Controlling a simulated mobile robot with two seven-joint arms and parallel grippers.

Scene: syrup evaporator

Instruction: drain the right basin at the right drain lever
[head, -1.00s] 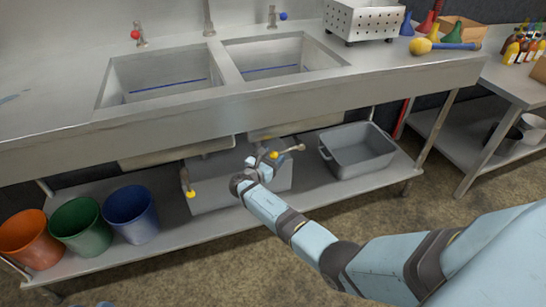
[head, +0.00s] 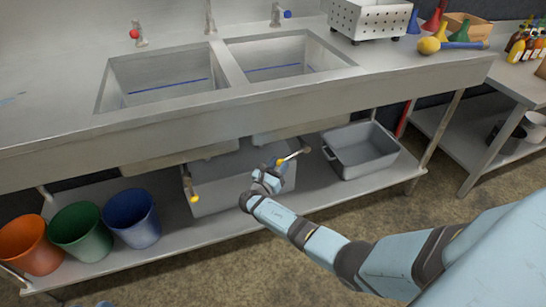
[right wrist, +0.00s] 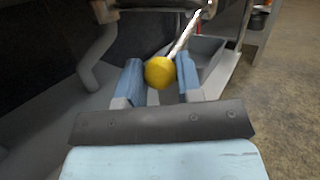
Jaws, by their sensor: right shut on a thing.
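The right drain lever (head: 293,157) sticks out under the right basin (head: 285,60) as a metal rod with a yellow knob. My right gripper (head: 274,171) is shut on this knob. In the right wrist view, the yellow knob (right wrist: 159,72) sits between my two blue fingers, and the rod runs up and right from it. The other drain lever (head: 190,188), also yellow-tipped, hangs to the left. The right basin shows a blue line on its wall; I cannot tell its liquid level. My left gripper is not in view.
A grey bin (head: 230,172) stands on the lower shelf behind my gripper. A grey tub (head: 362,152) is to its right. Orange, green and blue buckets (head: 132,220) stand at left. The counter's front edge (head: 240,110) overhangs the levers.

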